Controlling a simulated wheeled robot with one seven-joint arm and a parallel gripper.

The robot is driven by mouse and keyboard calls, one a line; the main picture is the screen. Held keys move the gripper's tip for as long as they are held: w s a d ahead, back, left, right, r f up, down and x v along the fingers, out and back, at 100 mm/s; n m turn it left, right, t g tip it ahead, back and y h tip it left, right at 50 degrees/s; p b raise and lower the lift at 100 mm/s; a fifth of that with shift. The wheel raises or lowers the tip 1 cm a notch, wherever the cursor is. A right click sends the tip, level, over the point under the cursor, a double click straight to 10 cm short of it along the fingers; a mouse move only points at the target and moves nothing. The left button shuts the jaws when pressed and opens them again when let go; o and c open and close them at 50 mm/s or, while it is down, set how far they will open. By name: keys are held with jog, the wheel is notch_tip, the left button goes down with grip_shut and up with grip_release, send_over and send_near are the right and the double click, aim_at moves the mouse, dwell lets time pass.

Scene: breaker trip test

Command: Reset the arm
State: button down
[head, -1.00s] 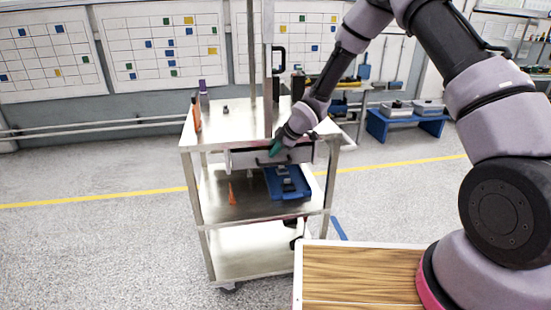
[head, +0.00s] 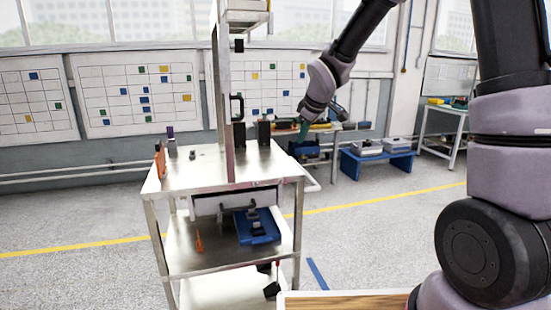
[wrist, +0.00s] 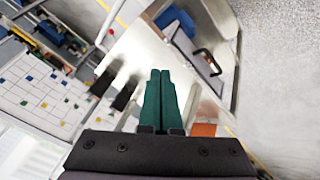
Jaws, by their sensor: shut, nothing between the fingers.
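My gripper (head: 303,130) is raised at the right of the metal cart (head: 222,168), pointing down. In the head view its green fingertips appear just beyond the cart's right edge, at about the height of the black blocks on the top shelf. In the wrist view the two green fingers of my gripper (wrist: 160,90) lie side by side, shut and empty. My arm bends up and back to the right, clear of the cart.
Two black blocks (head: 264,133), an orange bottle (head: 160,160) and a thin upright post stand on the cart top. A blue tray (head: 258,228) and an orange cone (head: 198,238) are on the middle shelf. A blue bench (head: 378,163) stands behind right.

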jog(key=s+d+r+m+h, duration=0.1)
jog(key=s+d+r+m, duration=0.55)
jog(key=s+d, duration=0.2)
jog(key=s+d+r+m, duration=0.5)
jog(key=s+d+r, duration=0.2)
jog(key=s, duration=0.2)
jog(key=s+d+r+m+t, duration=0.1)
jog(key=s+m, duration=0.3)
jog(key=s, duration=0.6)
jog(key=shift+d+r+y, duration=0.15)
jog(key=shift+y, duration=0.15)
jog(key=shift+m, duration=0.25)
